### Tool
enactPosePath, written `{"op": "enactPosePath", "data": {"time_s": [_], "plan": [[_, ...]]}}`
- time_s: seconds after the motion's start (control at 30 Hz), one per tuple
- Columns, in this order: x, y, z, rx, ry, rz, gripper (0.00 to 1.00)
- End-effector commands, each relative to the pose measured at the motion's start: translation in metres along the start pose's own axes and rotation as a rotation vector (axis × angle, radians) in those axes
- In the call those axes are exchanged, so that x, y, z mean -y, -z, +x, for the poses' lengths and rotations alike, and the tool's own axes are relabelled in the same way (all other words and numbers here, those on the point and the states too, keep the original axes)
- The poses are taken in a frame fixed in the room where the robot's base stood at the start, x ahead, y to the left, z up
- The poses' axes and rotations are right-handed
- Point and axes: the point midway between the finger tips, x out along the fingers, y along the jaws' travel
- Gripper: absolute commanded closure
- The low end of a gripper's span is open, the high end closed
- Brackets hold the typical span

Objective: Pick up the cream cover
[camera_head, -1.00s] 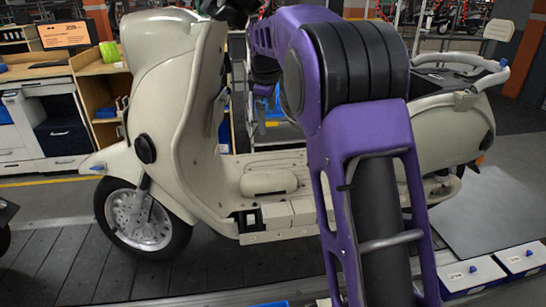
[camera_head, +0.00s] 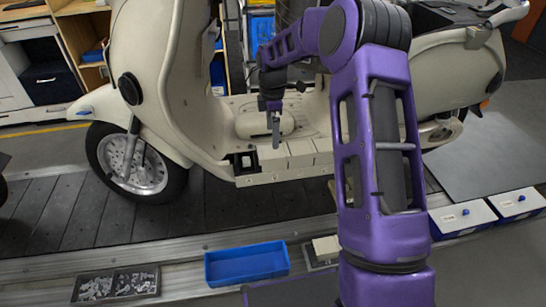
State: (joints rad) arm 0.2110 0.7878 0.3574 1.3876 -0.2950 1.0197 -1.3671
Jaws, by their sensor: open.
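A cream scooter (camera_head: 165,110) stands on the slat conveyor. On its footboard lies a rounded cream cover (camera_head: 248,122), partly hidden behind my gripper. My gripper (camera_head: 275,140) points down in front of this cover, with its jaws open and nothing seen between them. I cannot tell whether it touches the cover. A small cream block (camera_head: 325,246) sits on a dark tray beside the conveyor, partly hidden by my purple arm; I cannot tell whether it too is a cover.
An empty blue bin (camera_head: 247,276) and a grey tray of small metal parts (camera_head: 118,284) are at the front. White-lidded blue boxes (camera_head: 462,219) stand at the right. Dark conveyor slats (camera_head: 60,215) are bare at the left. Shelves stand behind.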

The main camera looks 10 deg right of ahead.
Motion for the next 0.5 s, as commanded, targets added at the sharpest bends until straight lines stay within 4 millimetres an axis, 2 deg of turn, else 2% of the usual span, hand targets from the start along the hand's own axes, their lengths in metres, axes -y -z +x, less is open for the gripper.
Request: {"op": "enactPosePath", "data": {"time_s": [0.1, 0.37, 0.5], "plan": [[0.000, 0.000, 0.016, 0.000, 0.000, 0.000, 0.00], [-0.001, -0.001, 0.031, 0.000, 0.000, 0.000, 0.00], [-0.003, -0.002, 0.051, 0.000, 0.002, 0.000, 0.00]]}}
